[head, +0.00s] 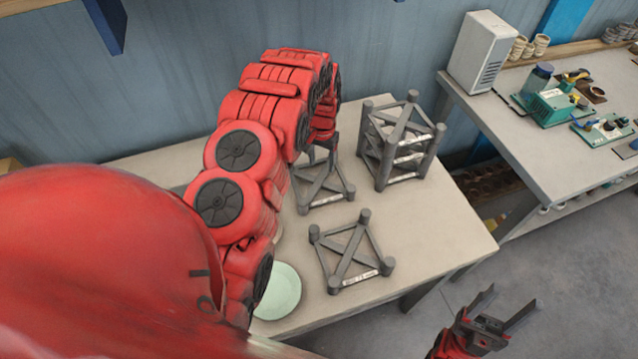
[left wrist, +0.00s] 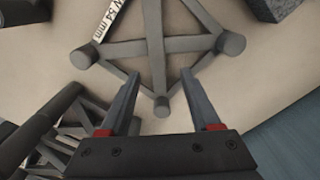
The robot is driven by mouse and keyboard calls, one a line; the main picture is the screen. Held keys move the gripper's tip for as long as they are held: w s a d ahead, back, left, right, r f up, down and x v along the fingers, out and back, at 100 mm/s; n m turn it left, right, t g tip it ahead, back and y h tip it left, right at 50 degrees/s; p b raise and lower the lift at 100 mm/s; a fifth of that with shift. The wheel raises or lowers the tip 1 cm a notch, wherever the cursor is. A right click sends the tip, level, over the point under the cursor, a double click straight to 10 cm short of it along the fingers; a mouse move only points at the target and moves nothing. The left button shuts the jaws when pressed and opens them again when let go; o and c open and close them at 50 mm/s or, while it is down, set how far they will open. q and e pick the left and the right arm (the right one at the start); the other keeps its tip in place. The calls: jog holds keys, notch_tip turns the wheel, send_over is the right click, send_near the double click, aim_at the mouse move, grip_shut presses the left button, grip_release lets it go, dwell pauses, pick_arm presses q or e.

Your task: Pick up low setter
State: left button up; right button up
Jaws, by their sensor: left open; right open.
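A grey low setter (head: 325,186), a cross frame with short posts, stands on the table by my left gripper (head: 319,152). In the head view my left arm hides part of the setter. My right gripper (head: 508,303) is open and empty, right of the table's front edge.
Another labelled grey setter (head: 350,252) stands nearer the front. A taller setter stack (head: 402,143) stands at the back right. A pale green plate (head: 278,291) lies at the table's front left. The table's right part (head: 450,215) is clear.

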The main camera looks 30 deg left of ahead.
aim_at(323, 174)
pick_arm(q)
jog(key=shift+d+f+p, duration=0.2)
jog(key=shift+f+p, duration=1.3)
jog(key=shift+f, duration=1.25)
grip_shut()
